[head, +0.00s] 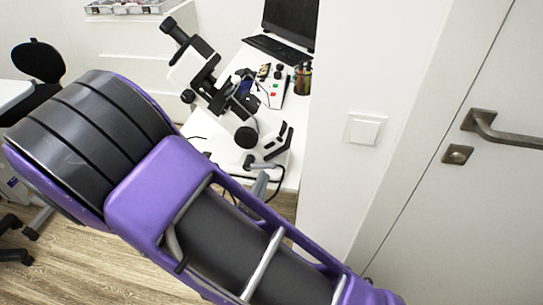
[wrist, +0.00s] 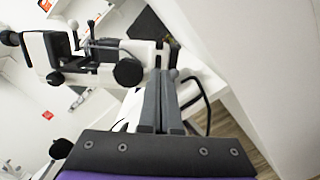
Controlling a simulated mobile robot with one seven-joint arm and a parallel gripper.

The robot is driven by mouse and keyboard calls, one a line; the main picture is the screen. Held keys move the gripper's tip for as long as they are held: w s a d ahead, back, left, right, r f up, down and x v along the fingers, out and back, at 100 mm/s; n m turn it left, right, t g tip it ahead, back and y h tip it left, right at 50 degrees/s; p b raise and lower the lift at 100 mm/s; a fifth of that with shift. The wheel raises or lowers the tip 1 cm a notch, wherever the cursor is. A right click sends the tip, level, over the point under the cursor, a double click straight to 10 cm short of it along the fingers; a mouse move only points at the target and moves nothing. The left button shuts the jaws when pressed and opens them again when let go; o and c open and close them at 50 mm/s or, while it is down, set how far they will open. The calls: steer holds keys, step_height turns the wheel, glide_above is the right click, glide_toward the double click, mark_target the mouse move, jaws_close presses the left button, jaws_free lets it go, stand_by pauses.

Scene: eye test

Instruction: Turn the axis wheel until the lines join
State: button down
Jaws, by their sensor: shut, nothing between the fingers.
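A white and black eye-test instrument (head: 215,88) stands on the white table, tilted in the head view. It fills the upper left of the wrist view (wrist: 85,55). A round black knob (head: 246,137) is on its lower side; a round black knob also shows in the wrist view (wrist: 128,72). I cannot tell which knob is the axis wheel, and no lines are visible. My gripper (wrist: 162,82) is shut and empty, its fingers pointing toward the instrument, just right of the knob in the wrist view. I cannot tell if they touch. My arm hides part of the table in the head view.
A pencil cup (head: 303,80), a keyboard (head: 279,50) and a dark screen (head: 291,20) are behind the instrument. A wall with a switch (head: 365,130) and a door (head: 490,200) with a handle stand at right. A black chair (head: 39,62) is at left.

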mark_target(277, 141)
steer(key=x, duration=1)
